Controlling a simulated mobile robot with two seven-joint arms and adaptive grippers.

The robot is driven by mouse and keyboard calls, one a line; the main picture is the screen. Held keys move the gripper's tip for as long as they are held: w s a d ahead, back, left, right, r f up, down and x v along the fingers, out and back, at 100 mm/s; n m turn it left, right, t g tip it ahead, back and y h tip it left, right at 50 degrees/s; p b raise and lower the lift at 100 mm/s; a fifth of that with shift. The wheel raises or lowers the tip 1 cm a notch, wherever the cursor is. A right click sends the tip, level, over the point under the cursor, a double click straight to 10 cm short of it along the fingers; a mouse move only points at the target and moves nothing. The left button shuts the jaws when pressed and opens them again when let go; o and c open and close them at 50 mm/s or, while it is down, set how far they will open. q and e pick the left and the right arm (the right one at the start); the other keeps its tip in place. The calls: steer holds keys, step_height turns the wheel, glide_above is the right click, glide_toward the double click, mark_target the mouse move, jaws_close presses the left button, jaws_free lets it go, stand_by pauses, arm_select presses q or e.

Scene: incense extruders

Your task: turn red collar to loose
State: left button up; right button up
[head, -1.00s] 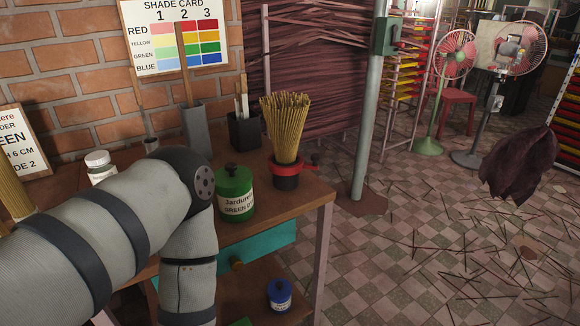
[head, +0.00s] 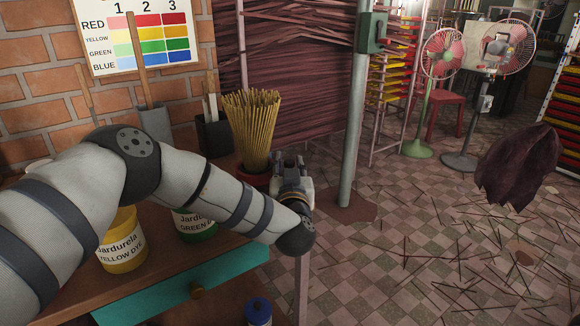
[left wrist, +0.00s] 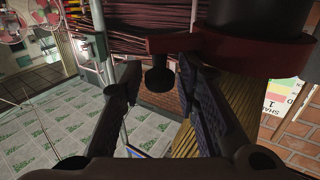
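The red collar (head: 254,180) sits around the dark pot of yellow sticks (head: 252,125) at the table's right corner, partly hidden by my left gripper. In the left wrist view the collar (left wrist: 240,55) crosses the upper right below the dark pot (left wrist: 245,14). A short red arm with a black knob (left wrist: 159,78) sticks out from it. My left gripper (head: 288,160) is just right of the collar. In the left wrist view my left gripper (left wrist: 158,66) is open, its fingers either side of the knob, with gaps visible. My right gripper is out of view.
A yellow dye pot (head: 122,245) and a partly hidden green dye pot (head: 197,226) stand on the table near my left arm. A green-grey post (head: 357,110) rises right of my gripper. Sticks litter the open floor (head: 420,250) to the right.

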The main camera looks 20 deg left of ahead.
arm_select(q)
steer(key=shift+w+a, duration=0.15)
steer(key=shift+w, duration=0.25)
steer(key=shift+c, duration=0.3)
jaws_close()
